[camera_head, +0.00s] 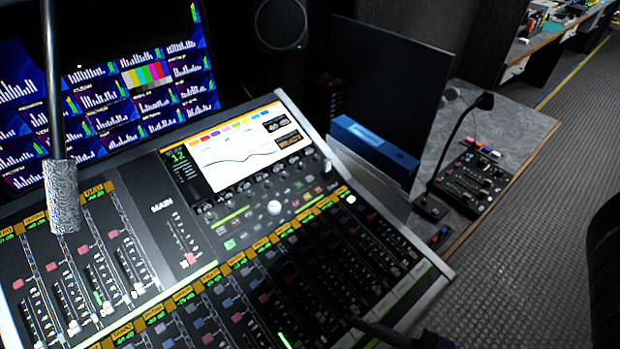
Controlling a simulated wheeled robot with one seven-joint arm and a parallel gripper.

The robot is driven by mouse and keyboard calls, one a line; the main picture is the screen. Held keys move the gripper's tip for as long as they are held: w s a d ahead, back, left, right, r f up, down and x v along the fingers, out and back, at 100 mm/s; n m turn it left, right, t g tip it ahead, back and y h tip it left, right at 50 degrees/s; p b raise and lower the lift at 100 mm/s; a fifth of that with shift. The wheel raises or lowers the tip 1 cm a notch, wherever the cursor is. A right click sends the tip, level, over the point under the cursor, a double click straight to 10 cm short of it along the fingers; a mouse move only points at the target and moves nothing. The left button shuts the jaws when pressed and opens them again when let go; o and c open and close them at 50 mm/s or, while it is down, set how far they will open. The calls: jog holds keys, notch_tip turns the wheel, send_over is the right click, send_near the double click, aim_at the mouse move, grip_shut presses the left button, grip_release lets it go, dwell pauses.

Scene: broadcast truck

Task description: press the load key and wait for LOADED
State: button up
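No key marked load and no LOADED readout can be made out in the head view. The large mixing console (160,232) has many small keys, faders and a lit screen (243,147) with a curve on it. A small control panel (474,180) with buttons lies on the grey side desk at the right; its labels are too small to read. My gripper is not recognisable in the view. A dark shape (400,336) crosses the bottom edge in front of the console; I cannot tell what it is.
A fuzzy grey microphone (62,196) hangs over the console's left side. A gooseneck microphone (447,135) rises beside the small panel. A dark monitor (385,95) and blue box (375,146) stand behind. A black chair edge (606,270) is at the right; the floor (535,250) between is clear.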

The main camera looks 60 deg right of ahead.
grip_shut()
dwell(1.7)
